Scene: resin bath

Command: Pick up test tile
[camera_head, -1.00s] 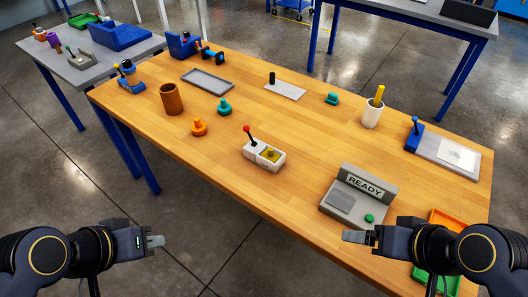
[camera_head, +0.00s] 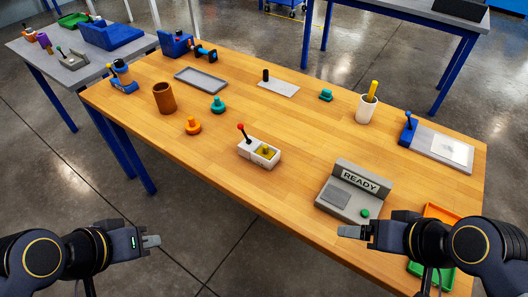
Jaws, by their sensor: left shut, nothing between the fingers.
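I cannot tell for sure which thing is the test tile. A flat white square (camera_head: 459,151) lies on a grey board with a blue handle at the table's right end. A flat grey square (camera_head: 336,196) lies on the sloped front of the grey READY stand (camera_head: 372,180). My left gripper (camera_head: 152,241) is shut and empty, off the table's front edge at lower left. My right gripper (camera_head: 350,231) looks shut and empty, in front of the READY stand and apart from it.
The wooden table (camera_head: 280,115) also holds a white box with a red-knobbed lever (camera_head: 258,153), a brown cup (camera_head: 164,98), a white cup (camera_head: 366,109), a grey tray (camera_head: 201,80) and several knobs. Orange (camera_head: 438,211) and green bins are partly behind my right arm.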

